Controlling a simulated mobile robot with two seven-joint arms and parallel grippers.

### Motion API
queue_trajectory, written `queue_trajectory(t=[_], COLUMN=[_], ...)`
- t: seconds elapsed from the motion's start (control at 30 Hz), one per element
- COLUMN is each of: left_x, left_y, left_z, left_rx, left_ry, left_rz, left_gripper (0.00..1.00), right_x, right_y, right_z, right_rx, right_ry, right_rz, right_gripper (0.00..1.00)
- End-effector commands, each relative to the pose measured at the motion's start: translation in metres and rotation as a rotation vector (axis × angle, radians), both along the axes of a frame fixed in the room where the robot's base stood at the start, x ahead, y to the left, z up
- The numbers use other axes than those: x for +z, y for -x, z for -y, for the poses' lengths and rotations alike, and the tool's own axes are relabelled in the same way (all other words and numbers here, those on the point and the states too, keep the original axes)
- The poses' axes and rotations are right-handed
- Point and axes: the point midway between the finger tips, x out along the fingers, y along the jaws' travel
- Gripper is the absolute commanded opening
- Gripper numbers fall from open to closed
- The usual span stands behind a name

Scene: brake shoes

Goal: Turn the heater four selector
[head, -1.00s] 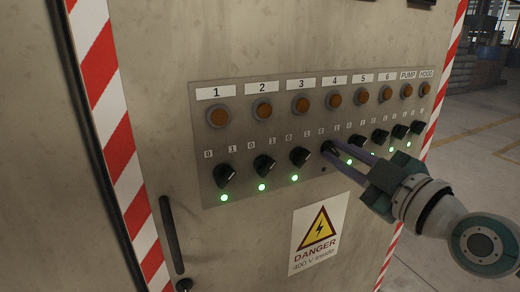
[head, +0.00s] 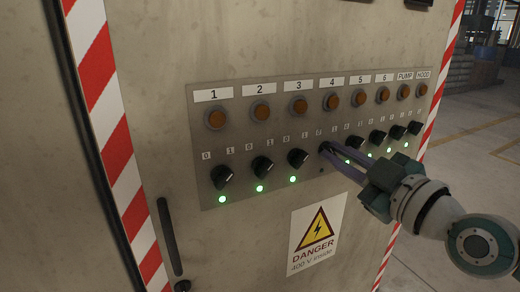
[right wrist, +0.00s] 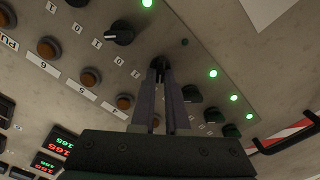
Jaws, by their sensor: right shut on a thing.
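The heater four selector (head: 325,148) is a small black rotary knob on the grey panel, below the orange lamp (head: 331,100) labelled 4. My right gripper (head: 331,150) reaches in from the right and is shut on this knob. The fingers hide much of the knob, so its pointer angle is hard to tell. In the right wrist view the two fingers (right wrist: 160,68) converge on the dark knob (right wrist: 159,61). The small indicator (head: 322,170) below this selector is dark. My left gripper is not in view.
Neighbouring black selectors, such as selector three (head: 298,158) and selector two (head: 262,166), sit close by in a row, with lit green indicators. A danger sign (head: 318,241) is below the panel. A door handle (head: 170,236) is at lower left.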

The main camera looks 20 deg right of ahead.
Motion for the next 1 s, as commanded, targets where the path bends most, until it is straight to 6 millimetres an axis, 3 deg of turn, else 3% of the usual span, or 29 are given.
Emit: queue_trajectory(t=[1.0], left_x=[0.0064], left_y=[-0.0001], left_z=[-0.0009], left_rx=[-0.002], left_ry=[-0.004], left_rz=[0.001], left_gripper=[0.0], right_x=[0.0014], right_y=[-0.0006], right_z=[0.0055], right_rx=[0.0], right_ry=[-0.93], right_rz=[-0.072], right_gripper=[0.0])
